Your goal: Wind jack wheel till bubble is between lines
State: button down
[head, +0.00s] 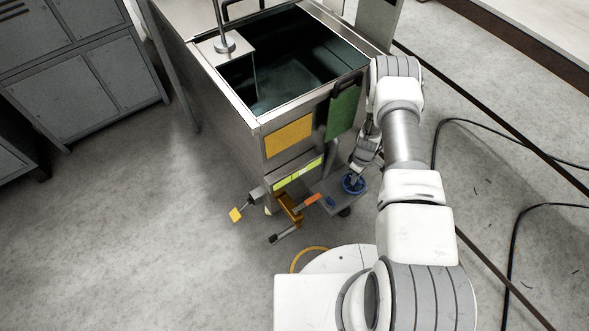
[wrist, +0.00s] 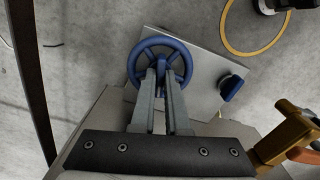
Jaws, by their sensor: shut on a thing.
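The blue jack wheel (head: 353,184) sits on a grey plate (head: 328,203) low at the front of the steel tank. It also shows in the wrist view, with a round rim and spokes (wrist: 160,41). My gripper (head: 356,174) reaches down to the wheel; in the wrist view its fingers (wrist: 161,76) are close together, shut on the wheel near its middle. The fingers hide the lower part of the wheel. A yellow-green strip (head: 298,173) on the tank front looks like the level; its bubble and lines are too small to tell.
The tank (head: 253,150) stands close behind the wheel. A yellow hose (wrist: 255,50) and black cables (head: 436,140) lie on the floor. Floor on the left is clear.

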jog(key=shift+n, duration=0.4)
jog(key=shift+n+b, duration=0.35)
jog(key=shift+n, duration=0.65)
jog(key=shift+n+b, duration=0.4)
jog(key=shift+n, duration=0.6)
jog(key=shift+n, duration=1)
